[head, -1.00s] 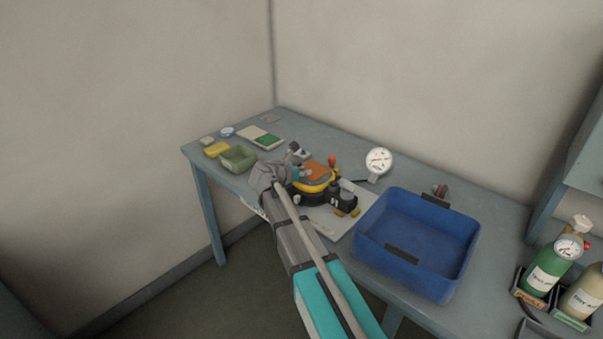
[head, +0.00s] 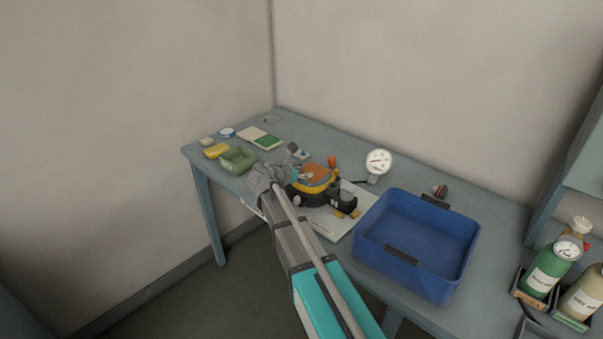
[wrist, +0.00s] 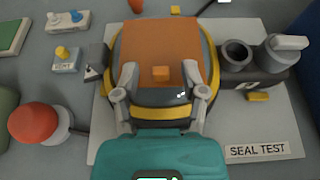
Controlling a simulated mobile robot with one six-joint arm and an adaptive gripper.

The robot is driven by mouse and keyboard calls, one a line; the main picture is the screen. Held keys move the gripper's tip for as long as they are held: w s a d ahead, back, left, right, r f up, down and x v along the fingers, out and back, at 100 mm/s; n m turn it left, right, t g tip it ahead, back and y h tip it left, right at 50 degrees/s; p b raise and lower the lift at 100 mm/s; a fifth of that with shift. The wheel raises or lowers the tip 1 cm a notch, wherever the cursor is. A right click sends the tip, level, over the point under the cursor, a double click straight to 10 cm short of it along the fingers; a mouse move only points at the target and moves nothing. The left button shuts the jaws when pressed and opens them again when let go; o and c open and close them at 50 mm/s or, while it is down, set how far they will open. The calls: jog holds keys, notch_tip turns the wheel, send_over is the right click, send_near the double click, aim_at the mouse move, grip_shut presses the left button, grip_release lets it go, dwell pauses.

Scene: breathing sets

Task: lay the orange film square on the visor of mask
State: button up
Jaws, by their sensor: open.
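The orange film square (wrist: 160,38) lies over the visor of the mask, covering its upper middle, with a small raised orange tab (wrist: 160,73) near its front edge. The mask (wrist: 212,78) has a dark body and yellow rim and rests on a pale board. In the head view the film (head: 318,174) shows on top of the mask (head: 325,196). My gripper (wrist: 161,76) is open, its fingers on either side of the tab and apart from it. The visor under the film is hidden.
The board (wrist: 225,130) carries a "SEAL TEST" label. A red knob (wrist: 35,122) stands left of the mask.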

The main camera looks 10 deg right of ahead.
jog(key=p+v, duration=0.4)
jog(key=v, duration=0.7)
jog(key=shift+a+r, duration=0.2)
jog(key=shift+s, duration=0.1)
jog(key=shift+d, duration=0.1)
jog(key=s+d+f+m+g+y, duration=0.1)
jog(key=s+d+f+m, duration=0.1)
jog(key=s+m, duration=0.1)
jog(key=s+d+f+m+g+y, duration=0.1)
jog(key=s+d+f+m+g, duration=0.1)
jog(key=s+d+f+m, duration=0.1)
jog(key=s+d+f+m+g+y, duration=0.1)
jog(key=s+d+f+m+y, duration=0.1)
jog(key=s+m, duration=0.2)
jog(key=shift+d+f+m+g, duration=0.25)
jog(key=shift+m+g, duration=0.15)
jog(key=shift+m, duration=0.3)
jog(key=s+f+m+g+y, duration=0.3)
jog(key=s+m+y, duration=0.4)
jog(key=s+m, duration=0.5)
jog(key=shift+s+d+f+m, duration=0.25)
jog(key=shift+f+m, duration=0.3)
jog(key=shift+m, duration=0.35)
